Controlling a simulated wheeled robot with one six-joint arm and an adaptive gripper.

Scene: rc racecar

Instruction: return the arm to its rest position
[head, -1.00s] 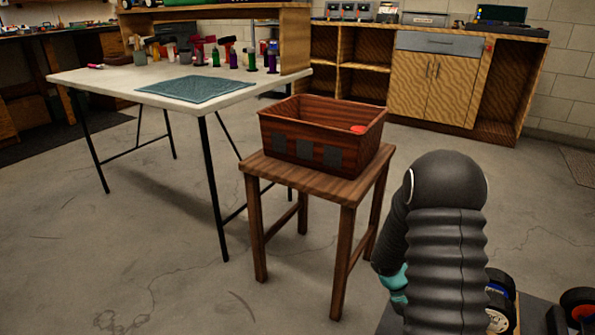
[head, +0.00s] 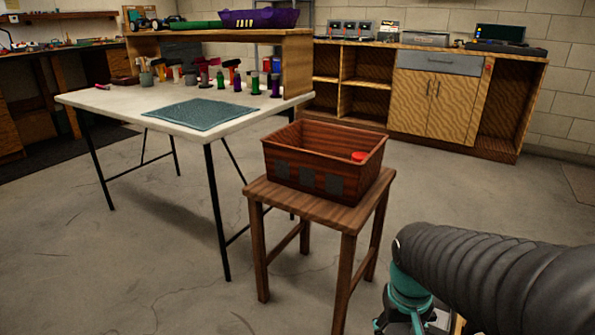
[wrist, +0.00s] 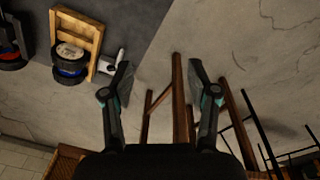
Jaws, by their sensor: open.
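Behind and between the fingers are the wooden stool's legs (wrist: 178,100) and the grey floor. The gripper's fingertips are not clear in the head view.
A wooden stool (head: 350,215) bears a brown bin (head: 310,183) with a red item (head: 359,156) inside. A white table (head: 110,98) with a teal mat (head: 200,114) stands at left. Wheels (wrist: 70,60) and a wooden frame (wrist: 88,38) lie on a dark mat. Floor between is clear.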

